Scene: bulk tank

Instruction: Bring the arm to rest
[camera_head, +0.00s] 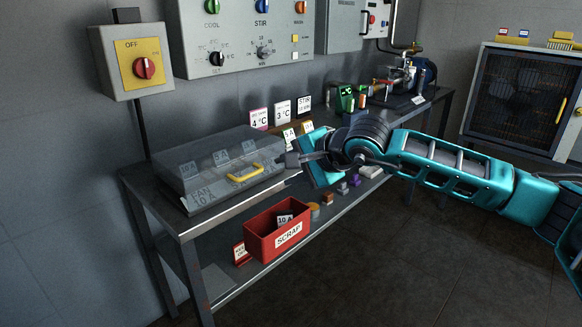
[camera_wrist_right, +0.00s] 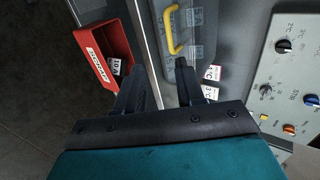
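My right arm reaches in from the right in the head view, and its gripper (camera_head: 300,158) is just right of the fuse box (camera_head: 188,208). The box's clear lid (camera_head: 210,148) looks closed, with a yellow handle (camera_head: 245,173) on its front. In the right wrist view my right gripper (camera_wrist_right: 163,82) has its two dark fingers apart with nothing between them. The yellow handle (camera_wrist_right: 174,30) lies beyond the fingertips there, apart from them. A red scrap bin (camera_head: 262,240) holds a white 10 A piece (camera_head: 285,219). My left gripper is not seen.
The steel bench (camera_head: 235,205) runs along the wall, with white tags (camera_head: 282,110) behind the gripper and a pump (camera_head: 398,78) at its far end. A yellow OFF switch (camera_head: 140,65) and control panel (camera_head: 240,40) hang above. Open floor (camera_head: 400,270) lies in front.

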